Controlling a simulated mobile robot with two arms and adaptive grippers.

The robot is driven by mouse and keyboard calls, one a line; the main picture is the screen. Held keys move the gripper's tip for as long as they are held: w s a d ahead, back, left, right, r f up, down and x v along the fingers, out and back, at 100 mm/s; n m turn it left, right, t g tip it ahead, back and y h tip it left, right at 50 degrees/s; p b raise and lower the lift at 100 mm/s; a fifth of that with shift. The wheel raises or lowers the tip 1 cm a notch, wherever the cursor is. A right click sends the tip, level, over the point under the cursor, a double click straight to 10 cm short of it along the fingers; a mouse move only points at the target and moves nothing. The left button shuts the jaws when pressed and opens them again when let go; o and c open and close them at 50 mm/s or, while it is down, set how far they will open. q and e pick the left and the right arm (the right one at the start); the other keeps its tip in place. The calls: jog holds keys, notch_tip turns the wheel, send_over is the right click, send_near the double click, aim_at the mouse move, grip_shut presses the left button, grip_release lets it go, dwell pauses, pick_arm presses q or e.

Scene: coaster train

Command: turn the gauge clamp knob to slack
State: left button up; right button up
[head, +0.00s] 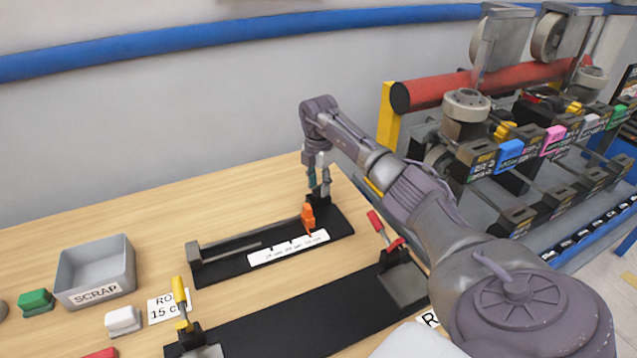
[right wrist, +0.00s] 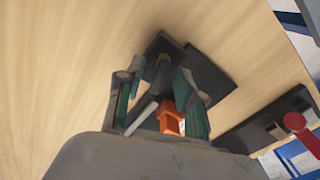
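The gauge is a long black base (head: 225,268) on the table, with a grey stop block at its left end, a rod and a white printed scale (head: 288,249). An orange pointer piece (head: 307,217) stands near its right end and also shows in the right wrist view (right wrist: 171,118). A dark knob-like part (right wrist: 161,68) at that end lies between the fingers in the right wrist view; whether they touch it, and how it is turned, I cannot tell. My right gripper (head: 319,190) points down over the gauge's right end, its teal-padded fingers apart. My left gripper is out of view.
A grey scrap bin (head: 95,272) stands at the left, near green (head: 36,301) and white (head: 122,319) blocks. In front is a black fixture (head: 290,325) with yellow (head: 180,292) and red (head: 378,225) clamp handles. A rack of machinery (head: 520,140) stands at the right.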

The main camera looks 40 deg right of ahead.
jog(key=shift+c, duration=0.3)
grip_shut()
